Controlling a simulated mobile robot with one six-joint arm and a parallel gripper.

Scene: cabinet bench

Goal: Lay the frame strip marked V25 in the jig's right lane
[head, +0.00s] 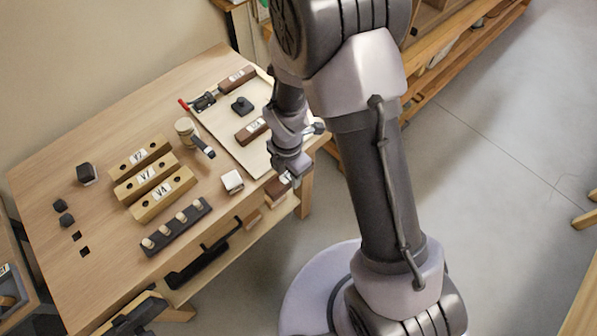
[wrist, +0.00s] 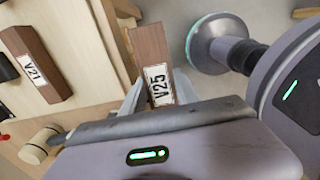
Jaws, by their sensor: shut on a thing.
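My gripper (wrist: 158,92) is shut on a brown wooden frame strip (wrist: 150,45) with a white V25 label facing the wrist camera. In the head view, my gripper (head: 287,177) hangs at the bench's front right edge, with the dark strip (head: 276,188) at its tip, partly hidden by my arm. The jig appears to be the pale board (head: 226,140) on the bench, partly covered by my arm. A brown strip marked V21 (wrist: 35,62) lies on it, left of the held strip in the wrist view. The lane edges are not clear.
Another brown strip (head: 237,78), a red-handled clamp (head: 205,100) and a black knob (head: 242,105) are at the board's far part. A mallet (head: 190,132), a white block (head: 232,182), drilled wood blocks (head: 155,178) and a peg rack (head: 176,228) stand nearby.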

